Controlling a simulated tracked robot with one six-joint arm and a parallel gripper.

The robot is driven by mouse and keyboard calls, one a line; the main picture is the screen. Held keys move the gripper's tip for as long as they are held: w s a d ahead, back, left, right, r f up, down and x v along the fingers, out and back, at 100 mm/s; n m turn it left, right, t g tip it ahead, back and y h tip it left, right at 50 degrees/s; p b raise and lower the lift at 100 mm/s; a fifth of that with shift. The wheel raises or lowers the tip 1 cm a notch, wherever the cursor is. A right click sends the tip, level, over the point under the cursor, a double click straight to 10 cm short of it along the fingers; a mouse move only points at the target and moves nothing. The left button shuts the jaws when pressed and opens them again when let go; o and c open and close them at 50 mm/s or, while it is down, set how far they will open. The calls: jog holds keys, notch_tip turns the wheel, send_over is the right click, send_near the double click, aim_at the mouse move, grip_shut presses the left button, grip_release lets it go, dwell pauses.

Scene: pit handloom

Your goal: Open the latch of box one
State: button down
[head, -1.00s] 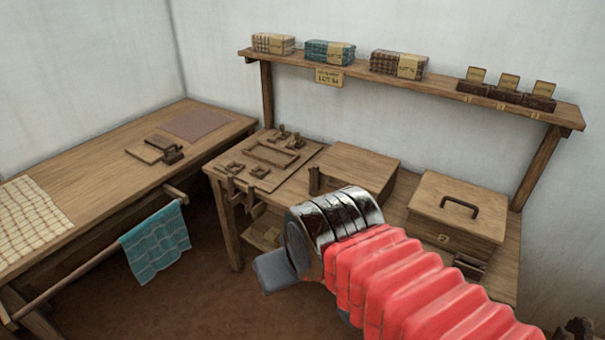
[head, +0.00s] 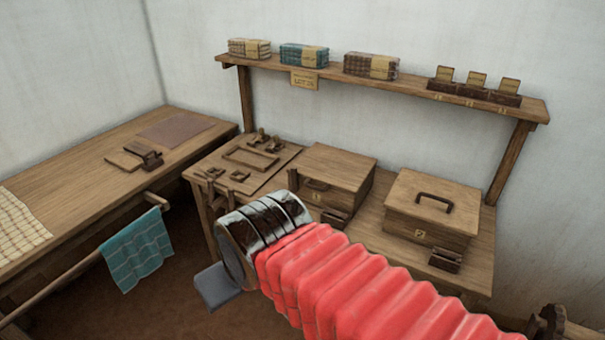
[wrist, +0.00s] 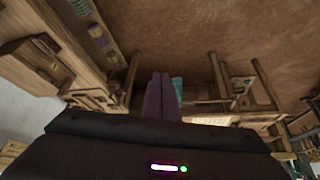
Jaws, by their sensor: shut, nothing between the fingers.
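Box one (head: 336,168) is the left wooden box on the bench, its lid down. Its small front plate (head: 316,185) shows just above my red-sleeved arm. The latch is too small to make out, and my arm covers part of the lower front. My gripper (head: 217,286) shows in the head view as a grey tip left of and below the box, apart from it, over the floor in the picture. In the wrist view its two dark fingers (wrist: 160,92) are together with nothing between them.
Box two (head: 432,205), with a handle on its lid, stands to the right. Small dark blocks (head: 445,259) lie before the boxes. A tool board (head: 248,162) lies left of box one. A shelf (head: 390,80) runs above. A rod with teal cloth (head: 138,250) juts at left.

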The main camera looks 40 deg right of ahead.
jog(key=w+d+f+m+t+y, duration=0.15)
jog(key=w+d+m+y, duration=0.45)
jog(key=w+d, duration=1.15)
jog(key=w+d+f+m+t+h, duration=0.1)
jog(key=d+f+m, duration=0.2)
jog(key=d, duration=0.6)
jog(key=w+d+f+m+t+h, duration=0.1)
jog(key=d+f+m+t, duration=0.1)
jog(key=d, duration=0.8)
jog(key=w+d+f+m+t+h, duration=0.2)
jog(key=d+m, duration=0.3)
jog(key=d, duration=0.5)
jog(key=shift+d+f, duration=0.15)
jog(key=shift+f, duration=0.75)
jog(key=shift+w, duration=0.2)
